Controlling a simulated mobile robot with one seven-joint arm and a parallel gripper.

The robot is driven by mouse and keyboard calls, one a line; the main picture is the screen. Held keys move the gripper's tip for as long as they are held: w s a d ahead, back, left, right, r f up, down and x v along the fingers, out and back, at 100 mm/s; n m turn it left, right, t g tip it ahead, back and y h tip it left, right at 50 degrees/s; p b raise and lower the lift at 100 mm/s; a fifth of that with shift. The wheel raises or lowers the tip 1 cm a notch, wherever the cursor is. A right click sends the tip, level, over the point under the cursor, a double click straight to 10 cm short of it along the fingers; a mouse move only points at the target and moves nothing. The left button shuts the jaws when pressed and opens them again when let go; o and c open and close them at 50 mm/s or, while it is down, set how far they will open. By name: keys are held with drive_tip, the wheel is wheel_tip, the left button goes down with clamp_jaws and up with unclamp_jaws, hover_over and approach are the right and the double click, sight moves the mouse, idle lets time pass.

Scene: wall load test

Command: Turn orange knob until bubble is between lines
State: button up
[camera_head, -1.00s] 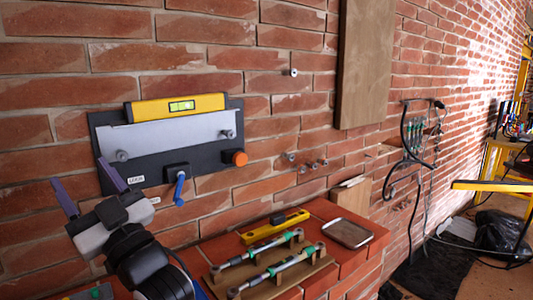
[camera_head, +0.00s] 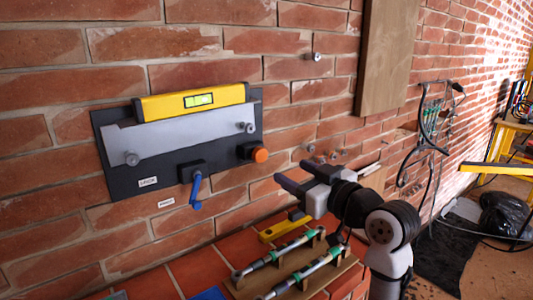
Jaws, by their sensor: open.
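The orange knob (camera_head: 261,155) sits at the right end of a black panel (camera_head: 113,165) on the brick wall. A yellow spirit level (camera_head: 160,108) lies along the top of a grey plate (camera_head: 170,136) on that panel. Its green vial (camera_head: 199,100) is visible, but the bubble and lines are too small to read surely. A blue lever (camera_head: 195,188) hangs below the plate. My gripper (camera_head: 289,174) is open and empty, just right of and slightly below the knob, with its fingers pointing left. It appears apart from the knob.
A wooden rack with torque wrenches (camera_head: 277,257) and a second yellow level (camera_head: 284,226) lie on the brick ledge below my gripper. Several small wall bolts show near the gripper. A wooden board (camera_head: 389,60) is on the wall at upper right. Cables hang further right.

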sight(262, 155)
drive_tip(key=p+x, duration=0.2)
drive_tip(key=x, duration=0.9)
drive_tip(key=shift+p, duration=0.4)
drive_tip(key=c, duration=1)
drive_tip(key=shift+m, duration=0.3)
drive_tip(key=m+p, duration=0.2)
drive_tip(key=m, duration=0.1)
drive_tip(key=shift+r, duration=0.1)
drive_tip(key=shift+m+p, duration=0.55)
drive_tip(key=shift+m, duration=0.55)
